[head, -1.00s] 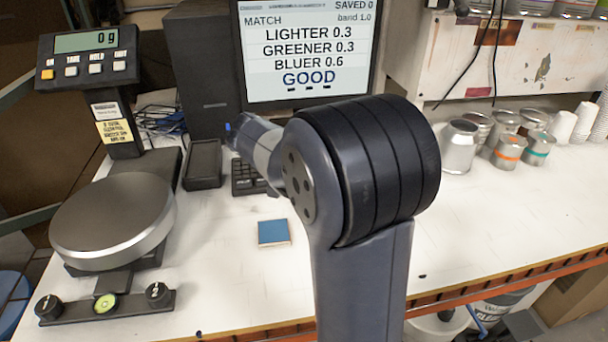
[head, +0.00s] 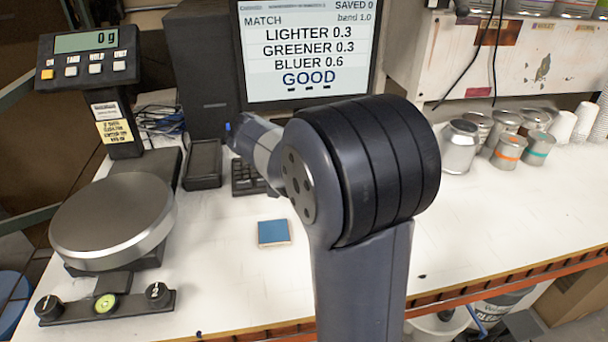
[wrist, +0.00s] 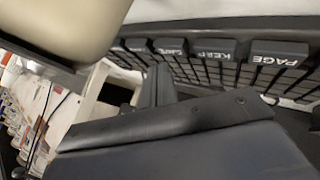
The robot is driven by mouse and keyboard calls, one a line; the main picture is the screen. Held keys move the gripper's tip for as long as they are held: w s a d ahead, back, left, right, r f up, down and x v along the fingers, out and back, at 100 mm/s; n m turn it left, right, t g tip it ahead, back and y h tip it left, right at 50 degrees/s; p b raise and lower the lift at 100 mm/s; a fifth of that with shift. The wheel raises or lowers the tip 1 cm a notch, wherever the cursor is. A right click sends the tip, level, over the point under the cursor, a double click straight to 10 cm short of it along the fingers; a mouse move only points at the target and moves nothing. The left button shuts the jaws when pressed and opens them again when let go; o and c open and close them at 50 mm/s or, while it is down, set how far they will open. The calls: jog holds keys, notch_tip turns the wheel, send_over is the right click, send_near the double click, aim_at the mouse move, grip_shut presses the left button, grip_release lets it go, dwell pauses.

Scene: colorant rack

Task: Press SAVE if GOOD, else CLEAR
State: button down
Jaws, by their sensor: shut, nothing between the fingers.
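The monitor (head: 308,50) in the head view reads MATCH, LIGHTER 0.3, GREENER 0.3, BLUER 0.6 and GOOD, with SAVED 0 at its top right. The dark keyboard (head: 247,178) sits below it, largely hidden behind my arm. In the wrist view a row of dark labelled keys runs along the top. The PAGE key (wrist: 278,53) and KEEP key (wrist: 215,48) are legible; the smaller label to their left is too blurred to read surely. My gripper (wrist: 158,75) is shut and empty, close to the keys; contact cannot be told. Its fingertips are hidden in the head view.
A scale (head: 112,220) with a round pan stands at the left, its display showing 0 g. A black tray (head: 203,165) lies beside the keyboard. A blue swatch (head: 274,233) lies on the white bench. Several cans (head: 460,145) and white cups stand at the right.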

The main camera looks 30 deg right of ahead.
jog(key=shift+f, duration=0.1)
jog(key=shift+f+b, duration=0.4)
jog(key=shift+b, duration=0.2)
jog(key=shift+f+b, duration=0.3)
jog(key=shift+b, duration=0.05)
dwell(0.5)
jog(key=shift+r, duration=0.1)
jog(key=shift+r+p, duration=0.4)
jog(key=shift+r, duration=0.3)
jog(key=shift+r, duration=0.1)
jog(key=shift+r+p, duration=1.65)
jog(key=shift+r, duration=0.75)
